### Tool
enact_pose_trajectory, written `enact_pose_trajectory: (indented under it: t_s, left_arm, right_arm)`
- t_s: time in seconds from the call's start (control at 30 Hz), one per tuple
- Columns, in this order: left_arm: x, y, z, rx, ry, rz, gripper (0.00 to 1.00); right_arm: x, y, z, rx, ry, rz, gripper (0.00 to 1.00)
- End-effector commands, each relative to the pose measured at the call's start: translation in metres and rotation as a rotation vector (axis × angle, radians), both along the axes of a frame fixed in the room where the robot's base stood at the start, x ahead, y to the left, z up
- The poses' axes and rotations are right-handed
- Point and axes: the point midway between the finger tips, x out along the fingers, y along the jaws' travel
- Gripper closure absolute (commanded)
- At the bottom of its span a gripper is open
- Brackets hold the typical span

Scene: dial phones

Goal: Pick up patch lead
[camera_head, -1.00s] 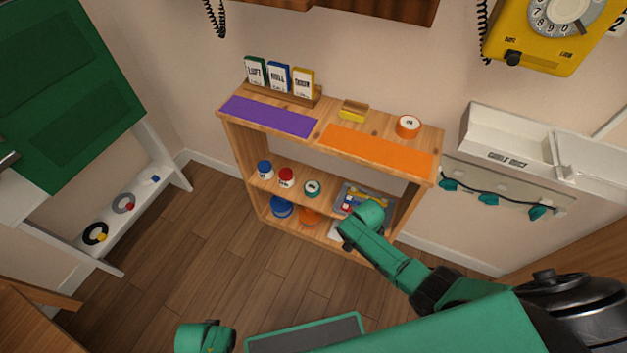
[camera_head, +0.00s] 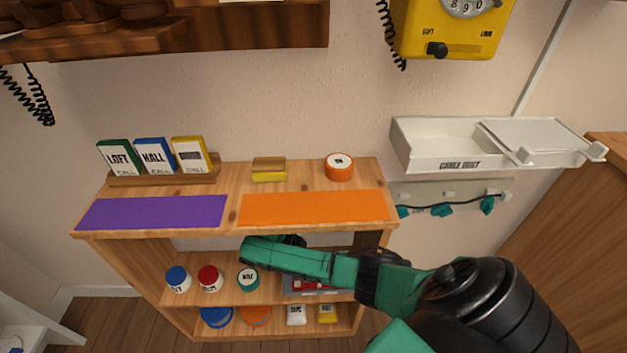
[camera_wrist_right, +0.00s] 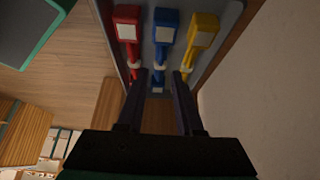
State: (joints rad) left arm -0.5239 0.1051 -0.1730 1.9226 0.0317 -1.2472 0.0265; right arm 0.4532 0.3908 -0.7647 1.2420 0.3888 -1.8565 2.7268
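Three patch leads lie side by side in a grey tray in the right wrist view: a red one (camera_wrist_right: 128,32), a blue one (camera_wrist_right: 165,32) and a yellow one (camera_wrist_right: 201,35). Each has a pale label and a light band. My right gripper (camera_wrist_right: 159,90) is open, with its two dark fingers apart near the lower end of the blue lead; contact cannot be told. In the head view my right arm reaches over the middle shelf and partly hides the grey tray (camera_head: 310,291), where some red shows. My left gripper is not in view.
The wooden shelf unit (camera_head: 130,262) has a purple mat (camera_head: 152,212) and an orange mat (camera_head: 316,207) on top. Blue, red and teal-lidded jars (camera_head: 248,279) stand left of the tray. A cable duct (camera_head: 455,163) hangs on the wall at right.

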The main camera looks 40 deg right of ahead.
Motion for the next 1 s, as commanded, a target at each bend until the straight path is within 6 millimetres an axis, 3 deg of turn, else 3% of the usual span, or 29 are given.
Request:
enact_pose_trajectory:
  t_s: [0.13, 0.37, 0.4, 0.5, 0.9, 1.0]
  left_arm:
    - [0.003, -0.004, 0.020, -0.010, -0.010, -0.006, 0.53]
    - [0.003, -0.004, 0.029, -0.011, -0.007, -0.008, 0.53]
    - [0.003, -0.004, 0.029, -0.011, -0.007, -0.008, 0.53]
    - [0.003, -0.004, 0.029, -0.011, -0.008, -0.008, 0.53]
    - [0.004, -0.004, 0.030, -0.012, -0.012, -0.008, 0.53]
    - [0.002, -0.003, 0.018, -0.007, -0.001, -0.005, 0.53]
  right_arm:
    - [-0.010, -0.013, -0.026, -0.003, 0.000, 0.001, 0.65]
    - [-0.012, -0.014, -0.028, 0.000, -0.001, 0.001, 0.65]
    - [-0.012, -0.014, -0.028, 0.000, -0.001, 0.001, 0.69]
    - [-0.012, -0.014, -0.028, 0.001, -0.001, 0.001, 1.00]
    - [-0.012, -0.013, -0.026, 0.001, -0.001, 0.001, 1.00]
    - [-0.014, -0.009, -0.022, 0.003, -0.001, 0.002, 1.00]
